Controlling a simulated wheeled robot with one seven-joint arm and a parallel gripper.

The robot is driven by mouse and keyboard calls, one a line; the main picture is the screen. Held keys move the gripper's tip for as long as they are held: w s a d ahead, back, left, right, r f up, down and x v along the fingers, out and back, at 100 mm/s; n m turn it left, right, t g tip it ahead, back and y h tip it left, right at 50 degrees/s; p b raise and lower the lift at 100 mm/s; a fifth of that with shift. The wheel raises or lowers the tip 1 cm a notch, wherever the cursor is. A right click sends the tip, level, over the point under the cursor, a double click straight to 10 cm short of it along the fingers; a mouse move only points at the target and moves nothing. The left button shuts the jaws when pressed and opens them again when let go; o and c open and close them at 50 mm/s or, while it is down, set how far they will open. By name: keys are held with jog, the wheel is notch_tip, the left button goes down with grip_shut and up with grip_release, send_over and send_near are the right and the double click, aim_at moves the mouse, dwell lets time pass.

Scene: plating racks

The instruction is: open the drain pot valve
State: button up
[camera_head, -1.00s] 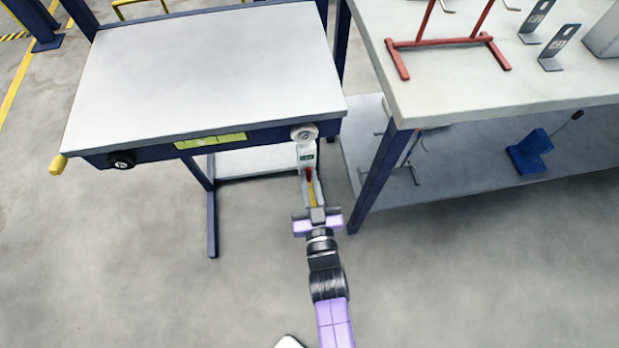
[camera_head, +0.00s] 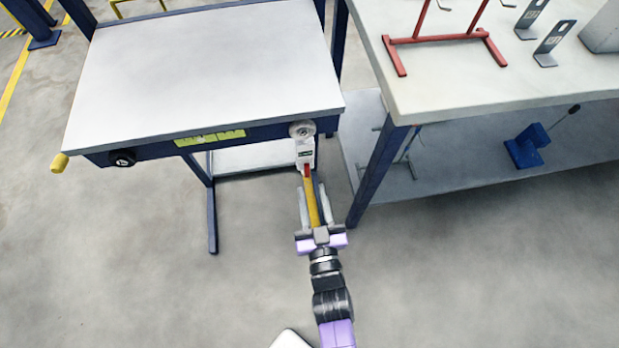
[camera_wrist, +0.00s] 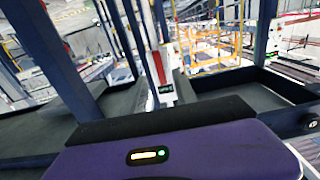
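Below the front right corner of the grey-topped table hangs a white drain pot (camera_head: 305,150) with a small dark label. It also shows in the wrist view (camera_wrist: 165,92) with a red strip above it. A long yellow lever (camera_head: 313,205) with a red part (camera_head: 307,170) at its far end runs from the pot toward me. My gripper (camera_head: 314,190) is open. Its two grey fingers lie along the left and right of the yellow lever, apart from each other. Contact with the lever cannot be told. The fingers do not show clearly in the wrist view.
The grey-topped table (camera_head: 200,60) has a round white fitting (camera_head: 302,129), a black knob (camera_head: 122,158) and a yellow handle (camera_head: 59,162). A workbench (camera_head: 500,90) with a red rack (camera_head: 445,40) stands close on the right. The floor in front is clear.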

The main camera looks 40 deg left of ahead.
jog(key=shift+v, duration=1.25)
jog(key=s+d+r+m+t+h+p, duration=0.2)
jog(key=s+d+r+h, duration=0.1)
jog(key=d+r, duration=0.65)
jog(key=s+d+r+m+t+h+p, duration=0.25)
jog(key=d+r, duration=0.45)
jog(key=d, duration=0.5)
jog(key=s+d+r+m+g+h+p, duration=0.1)
jog(key=s+d+r+m+h+p, duration=0.4)
jog(key=s+d+r+h, duration=0.3)
jog(key=s+d+r, duration=0.4)
jog(key=d, duration=0.3)
jog(key=shift+r+p, duration=0.2)
jog(key=shift+p, duration=0.2)
